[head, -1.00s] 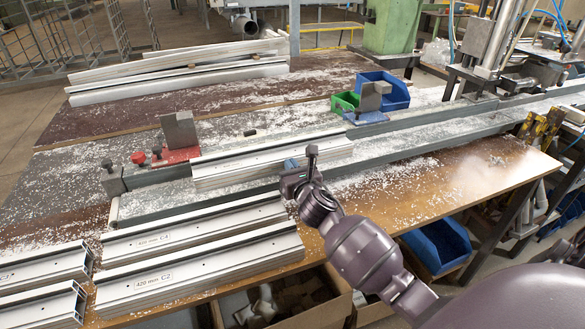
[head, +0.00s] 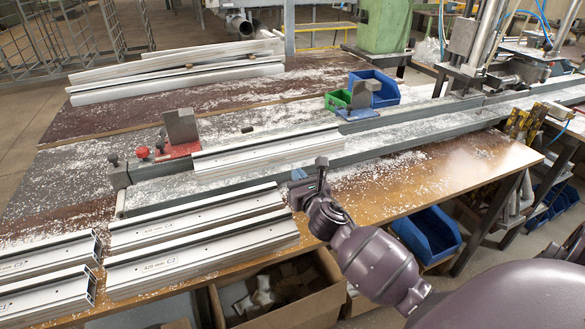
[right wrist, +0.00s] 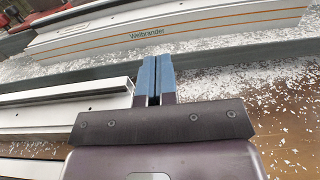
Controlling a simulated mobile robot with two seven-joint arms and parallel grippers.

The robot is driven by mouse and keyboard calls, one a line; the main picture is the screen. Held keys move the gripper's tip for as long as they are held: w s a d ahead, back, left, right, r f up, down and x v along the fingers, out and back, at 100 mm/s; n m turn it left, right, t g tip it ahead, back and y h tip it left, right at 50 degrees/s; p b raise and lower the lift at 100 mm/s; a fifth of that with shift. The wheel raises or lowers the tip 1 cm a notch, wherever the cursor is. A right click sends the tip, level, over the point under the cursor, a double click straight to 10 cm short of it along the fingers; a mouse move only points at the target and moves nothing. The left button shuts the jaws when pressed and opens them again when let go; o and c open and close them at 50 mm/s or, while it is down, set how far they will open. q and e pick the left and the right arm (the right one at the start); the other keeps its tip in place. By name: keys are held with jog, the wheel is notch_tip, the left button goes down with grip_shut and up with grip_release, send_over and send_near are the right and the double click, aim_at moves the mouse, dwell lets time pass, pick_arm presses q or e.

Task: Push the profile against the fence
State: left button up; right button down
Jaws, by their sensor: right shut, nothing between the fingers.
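The profile (head: 265,153) is a long pale bar lying on the chip-strewn bed of the bench. Its long side runs along the grey fence (head: 400,120) behind it; I cannot tell whether any gap is left between them. In the right wrist view the profile (right wrist: 215,28) shows orange stripes and lettering. My right gripper (head: 298,176) is on the near side of the profile, apart from it, near the bed's front edge. Its blue fingertips (right wrist: 155,72) are shut together with nothing between them. My left gripper is not in view.
A red clamp (head: 181,149) stands by the profile's left end and a blue-based stop (head: 358,113) beyond its right end. Several labelled profiles (head: 200,250) lie at the front left. White chips cover much of the bench. The wooden front right (head: 440,180) is clear of objects.

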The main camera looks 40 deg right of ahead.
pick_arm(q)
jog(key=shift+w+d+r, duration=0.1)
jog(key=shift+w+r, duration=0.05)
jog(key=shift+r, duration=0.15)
pick_arm(e)
jog(key=v, duration=0.5)
jog(key=shift+s+a, duration=0.15)
jog(key=shift+s, duration=0.2)
